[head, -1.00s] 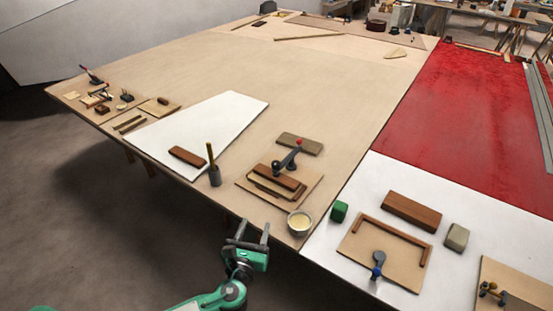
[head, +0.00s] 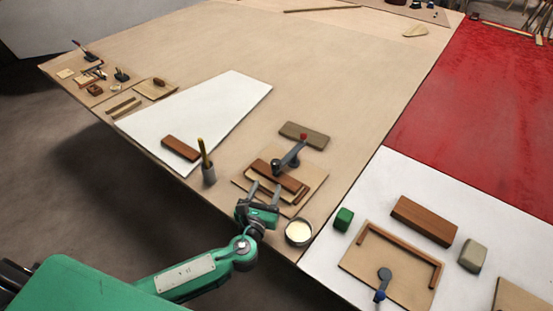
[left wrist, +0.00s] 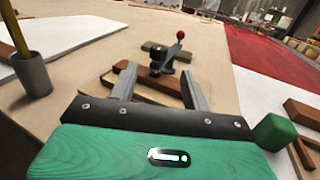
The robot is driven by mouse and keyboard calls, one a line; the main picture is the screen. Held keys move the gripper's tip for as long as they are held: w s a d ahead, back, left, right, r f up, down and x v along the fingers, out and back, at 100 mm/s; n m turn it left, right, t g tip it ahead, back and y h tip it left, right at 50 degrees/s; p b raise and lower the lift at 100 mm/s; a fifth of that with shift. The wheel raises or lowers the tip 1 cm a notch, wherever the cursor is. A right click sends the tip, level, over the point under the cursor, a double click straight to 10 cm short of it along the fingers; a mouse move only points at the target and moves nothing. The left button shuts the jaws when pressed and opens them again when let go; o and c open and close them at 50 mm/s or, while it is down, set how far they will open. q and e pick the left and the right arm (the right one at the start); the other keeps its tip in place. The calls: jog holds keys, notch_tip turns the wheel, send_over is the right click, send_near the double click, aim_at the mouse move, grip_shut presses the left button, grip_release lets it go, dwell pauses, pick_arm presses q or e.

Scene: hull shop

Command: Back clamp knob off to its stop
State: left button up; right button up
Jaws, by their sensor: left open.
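A dark grey clamp (head: 291,155) stands on a plywood board (head: 318,178) with brown wood strips. Its arm slopes up to a red ball knob (head: 304,137). The left wrist view shows the clamp (left wrist: 161,60) and red knob (left wrist: 180,35) beyond my fingertips. My left gripper (head: 265,190) is open and empty at the near edge of that board, short of the clamp. A second clamp (head: 384,277), with a blue knob (head: 379,295), is on a framed board at the lower right. My right gripper is not in view.
A bowl of pale stuff (head: 299,233) stands right of my left gripper. A grey pot (head: 208,175) with a yellow-handled tool is to its left. A green block (head: 343,219) and a grey-green block (head: 304,135) are nearby. The table's middle is clear.

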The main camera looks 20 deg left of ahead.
aim_at(275, 165)
pick_arm(q)
jog(key=w+p, duration=0.1)
jog(key=w, duration=0.9)
jog(key=shift+a, duration=0.2)
jog(key=shift+w+f, duration=0.1)
jog(key=shift+w, duration=0.65)
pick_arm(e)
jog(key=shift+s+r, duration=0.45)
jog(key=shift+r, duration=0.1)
pick_arm(q)
jog(key=shift+c, duration=0.2)
jog(key=c, duration=0.9)
